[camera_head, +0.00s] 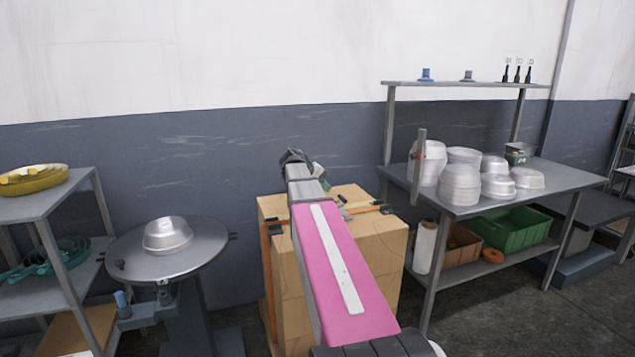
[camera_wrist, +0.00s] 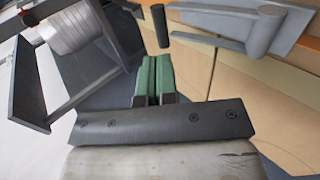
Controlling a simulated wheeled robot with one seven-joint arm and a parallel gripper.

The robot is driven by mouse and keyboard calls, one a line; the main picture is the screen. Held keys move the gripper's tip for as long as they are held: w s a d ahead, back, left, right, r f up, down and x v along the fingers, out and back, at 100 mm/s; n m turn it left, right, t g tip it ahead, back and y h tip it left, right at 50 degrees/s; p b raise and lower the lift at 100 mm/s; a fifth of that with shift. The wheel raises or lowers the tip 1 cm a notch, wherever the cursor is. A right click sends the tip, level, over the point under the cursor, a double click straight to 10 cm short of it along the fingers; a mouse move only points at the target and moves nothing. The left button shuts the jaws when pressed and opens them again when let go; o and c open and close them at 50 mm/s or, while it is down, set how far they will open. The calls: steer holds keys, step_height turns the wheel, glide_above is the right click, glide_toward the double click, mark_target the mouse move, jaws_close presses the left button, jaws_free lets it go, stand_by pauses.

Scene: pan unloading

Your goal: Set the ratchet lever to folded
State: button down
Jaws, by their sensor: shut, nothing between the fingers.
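The ratchet shows in the wrist view as a grey metal body (camera_wrist: 295,28) on the cardboard box. Its lever (camera_wrist: 205,42) has two grey side arms that reach left to a dark crossbar grip (camera_wrist: 160,26). The lever appears to stand out from the body; its exact angle is hard to tell. My gripper (camera_wrist: 157,62) has green fingers pressed together with nothing between them. The fingertips are just below the dark grip in the picture, apparently apart from it. In the head view my arm hides most of the ratchet.
An orange strap (camera_head: 269,285) runs round the cardboard box (camera_head: 375,255). A metal table (camera_head: 555,181) with stacked pans (camera_head: 459,186) stands to the right. A round table (camera_head: 125,262) with a pan (camera_head: 167,236) and a shelf (camera_head: 40,205) stand to the left.

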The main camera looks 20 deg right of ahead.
mark_target(341, 199)
steer(key=shift+x, duration=3.2)
steer(key=shift+d+f, duration=0.25)
steer(key=shift+f, duration=0.1)
steer(key=shift+d+f+y, duration=0.3)
steer(key=shift+f+y, duration=0.2)
steer(key=shift+d+f, duration=0.15)
steer(key=shift+f, duration=0.35)
steer(key=shift+r, duration=0.1)
